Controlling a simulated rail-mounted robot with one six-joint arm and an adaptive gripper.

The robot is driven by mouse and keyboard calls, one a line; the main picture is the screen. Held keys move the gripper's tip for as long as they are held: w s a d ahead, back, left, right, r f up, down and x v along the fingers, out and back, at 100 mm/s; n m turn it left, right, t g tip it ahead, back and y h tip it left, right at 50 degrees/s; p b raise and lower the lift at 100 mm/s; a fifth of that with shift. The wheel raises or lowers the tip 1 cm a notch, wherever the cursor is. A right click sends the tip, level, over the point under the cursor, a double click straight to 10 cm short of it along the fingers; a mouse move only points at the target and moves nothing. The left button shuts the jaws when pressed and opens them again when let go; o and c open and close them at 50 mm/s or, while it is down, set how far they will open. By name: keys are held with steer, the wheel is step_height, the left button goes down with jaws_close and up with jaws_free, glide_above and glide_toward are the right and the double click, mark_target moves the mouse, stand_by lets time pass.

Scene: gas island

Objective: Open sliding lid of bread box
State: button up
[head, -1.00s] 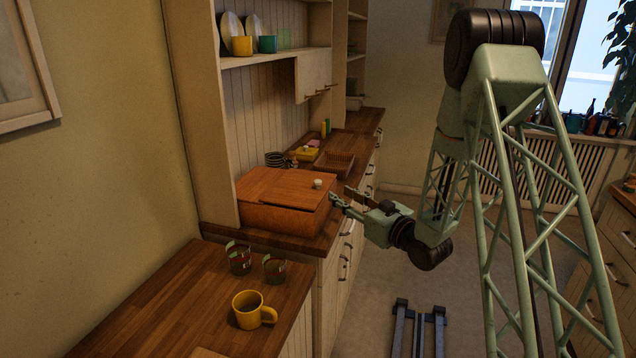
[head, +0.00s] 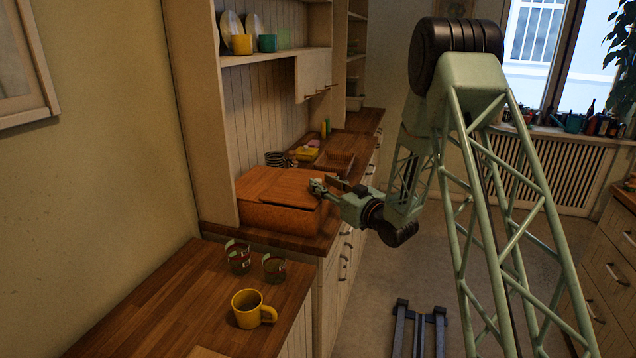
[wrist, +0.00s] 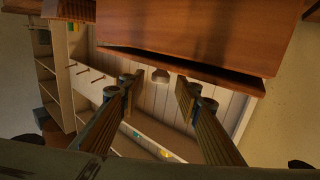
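The bread box (head: 275,218) is a reddish-brown wooden box with a flat lid (head: 268,182) on the dark wooden counter. In the head view my gripper (head: 317,187) is at the right front of the lid and covers the spot of its pale knob. In the wrist view the box (wrist: 190,30) fills the top, and my two fingers (wrist: 156,82) stand apart. The lid looks shut in the head view.
A yellow mug (head: 248,309) and two glasses (head: 238,257) stand on the nearer, lower counter. A wooden tray (head: 334,162) lies behind the box. A tall cupboard side (head: 197,110) rises to the box's left.

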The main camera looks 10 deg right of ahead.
mark_target(320, 181)
steer(key=shift+x, duration=1.5)
steer(key=shift+c, duration=0.4)
jaws_close()
